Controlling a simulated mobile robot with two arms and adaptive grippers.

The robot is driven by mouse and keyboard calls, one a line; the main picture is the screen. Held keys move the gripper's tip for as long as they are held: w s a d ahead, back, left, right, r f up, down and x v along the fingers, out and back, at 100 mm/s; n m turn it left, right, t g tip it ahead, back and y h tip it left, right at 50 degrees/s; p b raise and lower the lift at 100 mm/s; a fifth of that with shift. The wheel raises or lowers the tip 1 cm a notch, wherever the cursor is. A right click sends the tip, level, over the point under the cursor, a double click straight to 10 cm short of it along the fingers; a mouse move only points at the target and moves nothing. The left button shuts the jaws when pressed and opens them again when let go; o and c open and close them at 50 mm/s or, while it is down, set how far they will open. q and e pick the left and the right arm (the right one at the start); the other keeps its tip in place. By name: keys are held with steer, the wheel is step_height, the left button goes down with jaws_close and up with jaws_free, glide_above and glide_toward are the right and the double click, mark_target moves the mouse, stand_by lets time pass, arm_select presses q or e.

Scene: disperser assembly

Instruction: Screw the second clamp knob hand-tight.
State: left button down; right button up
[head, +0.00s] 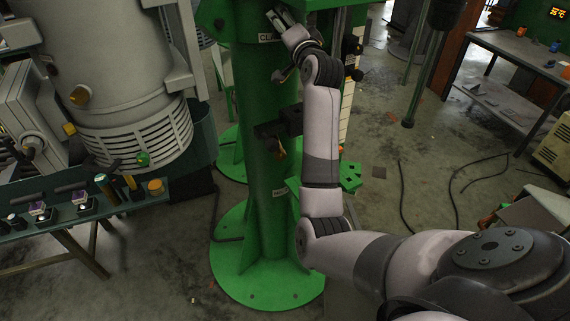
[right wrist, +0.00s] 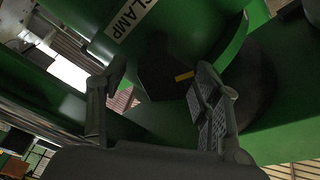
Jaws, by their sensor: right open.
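My right gripper (head: 279,17) reaches up against the upper part of the green column (head: 262,90), beside a white label partly hidden by my arm. In the right wrist view the two fingers of my right gripper (right wrist: 160,82) are spread apart. Beyond and between them is a dark knob-like part (right wrist: 165,68) with a yellow mark, below a white CLAMP label (right wrist: 130,18) on green metal. The fingers look apart from it, though contact at the right finger is hard to tell. Which clamp knob this is cannot be told. My left gripper is not in view.
A large grey vessel (head: 110,70) stands at the left, above a green bench (head: 80,215) with small parts. A black bracket (head: 284,122) juts from the column. A grey table (head: 515,50) stands at the back right. Cables lie on the open floor.

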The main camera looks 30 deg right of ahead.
steer(key=n, duration=0.4)
steer(key=shift+r, duration=0.15)
steer(key=n, duration=0.2)
steer(key=shift+a+r+n+y, duration=0.1)
steer(key=shift+a+n+y, duration=0.05)
steer(key=shift+n+y, duration=0.2)
steer(key=n, duration=0.6)
steer(key=shift+w+a+r+g+p, duration=0.15)
steer(key=shift+a+r+g+p, duration=0.05)
steer(key=shift+g+p, duration=0.15)
steer(key=b+v, duration=0.7)
steer(key=v, duration=1)
steer(key=w+a+f+g, duration=0.1)
steer(key=f+g, duration=0.1)
steer(key=f, duration=0.8)
steer(key=w+a+f+n+g+y+b, duration=0.1)
steer(key=a+f+g, duration=0.1)
steer(key=f, duration=0.9)
steer(key=w+a+f+g+y, duration=0.1)
steer(key=f+g, duration=0.1)
steer(key=f, duration=0.9)
steer(key=shift+a, duration=0.15)
steer(key=shift+f+y, duration=0.25)
